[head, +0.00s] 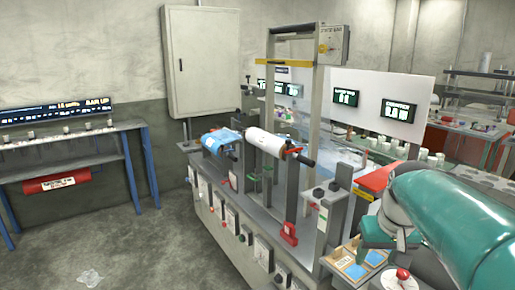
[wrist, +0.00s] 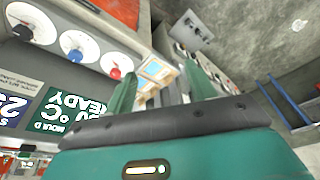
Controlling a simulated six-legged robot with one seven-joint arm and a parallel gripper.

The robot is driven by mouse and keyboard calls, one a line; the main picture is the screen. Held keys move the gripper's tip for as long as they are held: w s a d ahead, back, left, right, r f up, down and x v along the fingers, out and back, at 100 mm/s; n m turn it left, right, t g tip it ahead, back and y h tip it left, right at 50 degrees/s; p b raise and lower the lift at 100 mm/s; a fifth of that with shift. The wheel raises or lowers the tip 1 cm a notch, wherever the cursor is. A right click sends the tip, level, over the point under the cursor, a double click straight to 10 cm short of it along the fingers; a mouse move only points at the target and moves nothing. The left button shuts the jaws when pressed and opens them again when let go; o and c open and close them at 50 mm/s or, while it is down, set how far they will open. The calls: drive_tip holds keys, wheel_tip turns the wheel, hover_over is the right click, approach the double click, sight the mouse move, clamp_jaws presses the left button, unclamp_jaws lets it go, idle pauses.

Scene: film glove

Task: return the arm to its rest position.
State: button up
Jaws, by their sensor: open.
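My gripper (wrist: 160,84) shows in the wrist view with its two teal fingers apart and nothing visible between them. Tan and blue tiles (wrist: 155,70) appear beyond the fingers. In the head view my teal arm (head: 455,212) reaches in from the right edge, over the right end of the machine bench. My gripper's fingertips cannot be made out clearly there.
The machine bench (head: 236,215) carries a white roll (head: 265,142), blue film (head: 219,140) and a tall metal frame (head: 312,110). Tiles (head: 356,270) and a red knob (head: 402,274) lie near my arm. Dials (wrist: 78,46) show in the wrist view. The left floor is mostly clear.

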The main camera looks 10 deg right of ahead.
drive_tip(key=s+a+f+n+t, duration=0.1)
drive_tip(key=s+a, duration=0.3)
drive_tip(key=a, duration=0.5)
drive_tip(key=s+a+f+n+t, duration=0.1)
drive_tip(key=s+a+f, duration=0.1)
drive_tip(key=s+a, duration=0.3)
drive_tip(key=a, duration=0.4)
drive_tip(key=shift+s+f+n+t, duration=0.25)
drive_tip(key=shift+f+n+t, duration=0.15)
drive_tip(key=shift+d, duration=0.1)
drive_tip(key=c, duration=0.4)
drive_tip(key=shift+d, duration=0.1)
drive_tip(key=shift+d, duration=0.1)
